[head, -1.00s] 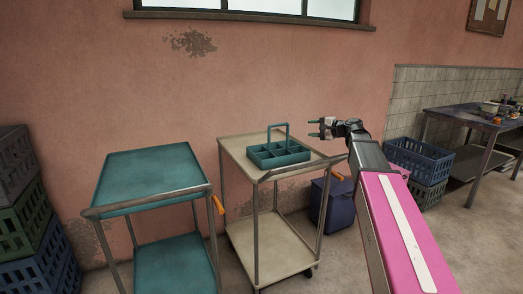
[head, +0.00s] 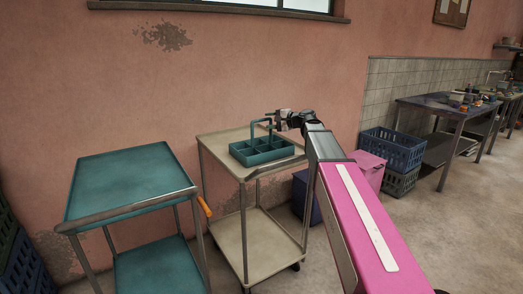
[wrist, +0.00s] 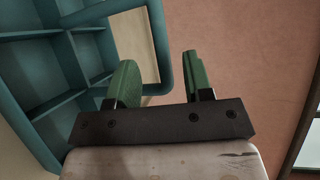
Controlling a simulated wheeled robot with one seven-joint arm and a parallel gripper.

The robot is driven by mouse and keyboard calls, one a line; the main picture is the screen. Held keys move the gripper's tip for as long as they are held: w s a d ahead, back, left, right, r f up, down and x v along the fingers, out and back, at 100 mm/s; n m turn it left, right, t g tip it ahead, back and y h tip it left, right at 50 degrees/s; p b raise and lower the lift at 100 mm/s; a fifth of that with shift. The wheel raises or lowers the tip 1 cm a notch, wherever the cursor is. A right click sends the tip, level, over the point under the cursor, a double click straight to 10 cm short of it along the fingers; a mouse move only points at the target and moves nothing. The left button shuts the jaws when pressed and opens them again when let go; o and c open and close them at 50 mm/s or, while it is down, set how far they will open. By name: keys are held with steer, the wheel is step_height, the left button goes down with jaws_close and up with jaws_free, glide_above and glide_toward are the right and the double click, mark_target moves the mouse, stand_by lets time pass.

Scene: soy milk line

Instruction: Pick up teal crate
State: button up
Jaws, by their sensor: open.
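The teal crate (head: 266,152) is a low divided carrier with an upright loop handle (head: 252,131). It sits on the top shelf of the beige cart. My gripper (head: 271,120) is at the crate's handle, above its right part, and partly overlaps the handle in the head view.
The beige cart (head: 225,143) stands against the pink wall. A teal cart (head: 130,180) is to its left. A blue crate (head: 392,150), a pink box (head: 369,168) and a worktable (head: 440,103) are to the right. Open floor lies at front right.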

mark_target(263, 120)
steer(key=x, duration=0.4)
steer(key=shift+a, duration=0.3)
steer(key=shift+s, duration=0.1)
jaws_close()
steer(key=shift+r, duration=0.1)
steer(key=shift+r, duration=0.15)
